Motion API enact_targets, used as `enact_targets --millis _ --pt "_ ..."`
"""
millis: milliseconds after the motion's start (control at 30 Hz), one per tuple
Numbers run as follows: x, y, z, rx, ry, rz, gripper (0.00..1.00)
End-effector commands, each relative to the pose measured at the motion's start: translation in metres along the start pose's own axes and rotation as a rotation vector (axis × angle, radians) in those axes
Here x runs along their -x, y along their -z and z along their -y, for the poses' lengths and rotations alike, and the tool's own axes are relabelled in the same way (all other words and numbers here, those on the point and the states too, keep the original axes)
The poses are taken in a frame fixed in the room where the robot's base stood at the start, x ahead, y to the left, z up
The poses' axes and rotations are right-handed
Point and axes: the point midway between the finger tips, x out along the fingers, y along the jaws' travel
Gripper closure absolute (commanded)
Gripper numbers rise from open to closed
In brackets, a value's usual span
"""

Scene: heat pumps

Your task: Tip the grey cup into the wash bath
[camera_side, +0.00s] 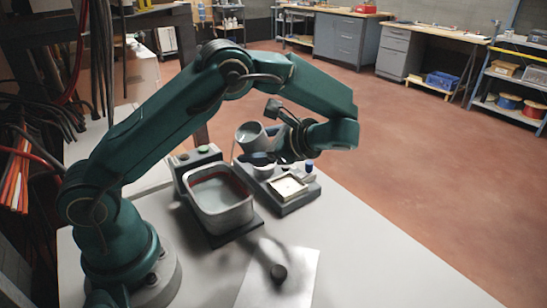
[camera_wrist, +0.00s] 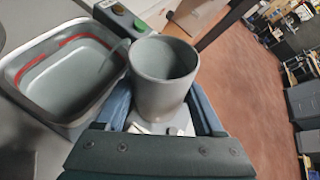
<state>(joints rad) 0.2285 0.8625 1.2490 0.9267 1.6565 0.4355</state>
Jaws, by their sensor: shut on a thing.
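The grey cup (camera_side: 249,137) is held tilted in the air near the back right corner of the wash bath (camera_side: 222,218). My gripper (camera_wrist: 160,100) is shut on the cup (camera_wrist: 162,95), with a blue finger on each side of it. In the wrist view a thin grey stream arcs from the cup's lip leftward over the wash bath (camera_wrist: 62,122). The bath is a grey rectangular tub with a red line inside its wall and grey liquid in it. The cup's inside shows in the wrist view, but the level of anything left in it is unclear.
A control box with a green button (camera_side: 203,149) stands behind the bath. A dark stand to its right carries a small white cup (camera_side: 263,171), a square pale tray (camera_side: 289,187) and a blue bottle (camera_side: 309,167).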

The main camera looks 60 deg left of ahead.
Motion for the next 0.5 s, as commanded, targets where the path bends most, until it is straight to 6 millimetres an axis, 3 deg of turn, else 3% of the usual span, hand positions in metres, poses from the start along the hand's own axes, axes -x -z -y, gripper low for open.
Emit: enact_targets --millis 500 --pt "0.0026 -0.0067 -0.0009 0.048 0.021 -0.016 1.00"
